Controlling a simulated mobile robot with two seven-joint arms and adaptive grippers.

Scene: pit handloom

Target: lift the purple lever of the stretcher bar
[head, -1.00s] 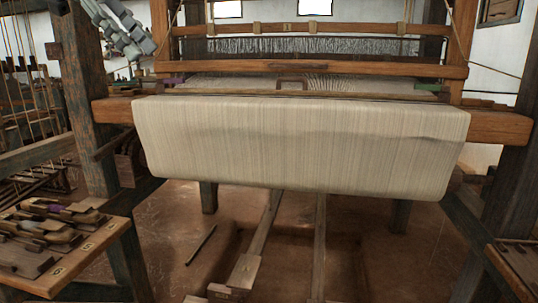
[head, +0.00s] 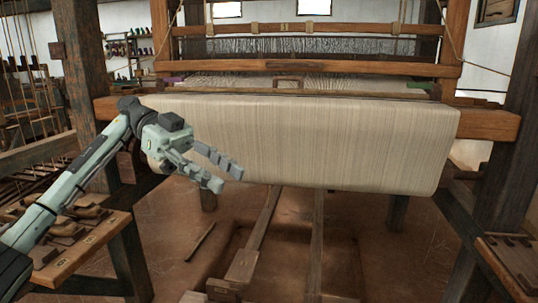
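The stretcher bar (head: 330,92) is a thin wooden bar lying across the cloth, just behind the rounded front edge of the cloth roll (head: 320,140). A small purple piece (head: 173,80), which looks like the purple lever, shows at its left end. A green piece (head: 420,85) shows near its right end. My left gripper (head: 229,180) is open and empty in front of the roll's left part, below and nearer than the purple piece, with its fingers pointing right and down. It does not appear to touch the lever. My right gripper is not in view.
A wooden beam (head: 485,124) runs behind the roll between thick posts (head: 85,60). A side bench (head: 85,250) with wooden tools stands at lower left, partly behind my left arm. Another bench (head: 515,262) is at lower right. Treadles (head: 258,230) lie below.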

